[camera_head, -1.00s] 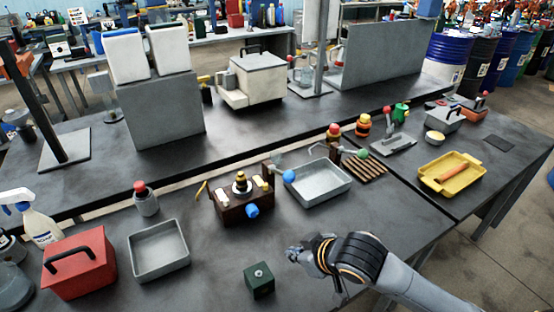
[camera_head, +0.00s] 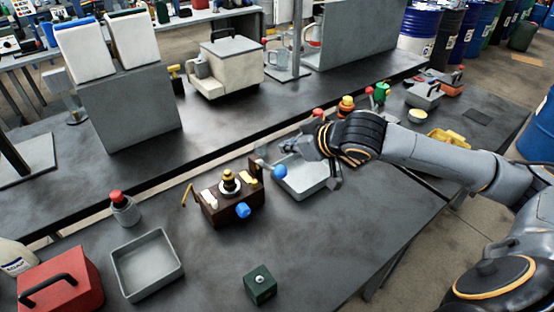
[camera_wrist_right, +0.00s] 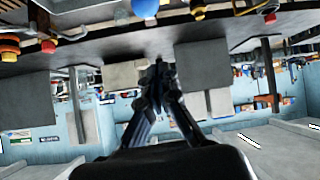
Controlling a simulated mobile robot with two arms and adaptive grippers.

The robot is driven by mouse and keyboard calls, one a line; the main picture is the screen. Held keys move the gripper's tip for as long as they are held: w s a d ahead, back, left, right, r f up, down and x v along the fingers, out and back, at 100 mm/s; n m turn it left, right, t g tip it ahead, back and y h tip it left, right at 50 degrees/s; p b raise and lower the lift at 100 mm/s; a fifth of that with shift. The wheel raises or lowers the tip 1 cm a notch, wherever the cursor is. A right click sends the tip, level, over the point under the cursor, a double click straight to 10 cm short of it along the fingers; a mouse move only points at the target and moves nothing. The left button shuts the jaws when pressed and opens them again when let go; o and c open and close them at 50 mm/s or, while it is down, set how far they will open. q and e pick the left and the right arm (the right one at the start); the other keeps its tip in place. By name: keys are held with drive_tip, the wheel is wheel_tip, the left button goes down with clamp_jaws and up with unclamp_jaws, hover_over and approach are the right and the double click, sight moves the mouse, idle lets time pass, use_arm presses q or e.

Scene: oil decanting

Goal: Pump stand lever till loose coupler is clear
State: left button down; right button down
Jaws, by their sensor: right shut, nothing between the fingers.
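A dark brown stand (camera_head: 232,207) sits on the near bench, with a black and yellow knob (camera_head: 229,180) on top and a blue knob (camera_head: 243,210) at its front. A lever ending in a blue ball (camera_head: 280,172) sticks out at its right side. I cannot tell which part is the loose coupler. My right gripper (camera_head: 288,147) is shut and empty, beyond the blue ball and over the far side of a grey tray. The fingers also show in the wrist view (camera_wrist_right: 158,72), apart from the blue ball (camera_wrist_right: 145,8) there. My left gripper is not in view.
The grey tray (camera_head: 321,190) lies right of the stand, partly under my right arm. A second grey tray (camera_head: 174,278), a red-capped bottle (camera_head: 124,210), a red box (camera_head: 62,288) and a green block (camera_head: 260,287) stand nearby. The bench front right of the block is clear.

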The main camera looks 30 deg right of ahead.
sight(277, 166)
drive_tip(key=w+f+p, duration=0.1)
drive_tip(key=w+f, duration=0.1)
drive_tip(key=w+f+p, duration=0.1)
drive_tip(key=f, duration=0.2)
drive_tip(key=w+f+p, duration=0.2)
drive_tip(key=shift+w+a+f, duration=0.3)
drive_tip(key=shift+a+f, duration=0.05)
drive_tip(key=shift+a, duration=0.05)
drive_tip(key=shift+s+d+f, duration=0.2)
drive_tip(key=shift+s, duration=0.3)
drive_tip(key=shift+f, duration=0.1)
drive_tip(key=shift+w+a, duration=0.1)
drive_tip(key=shift+w, duration=0.05)
drive_tip(key=shift+f, duration=0.1)
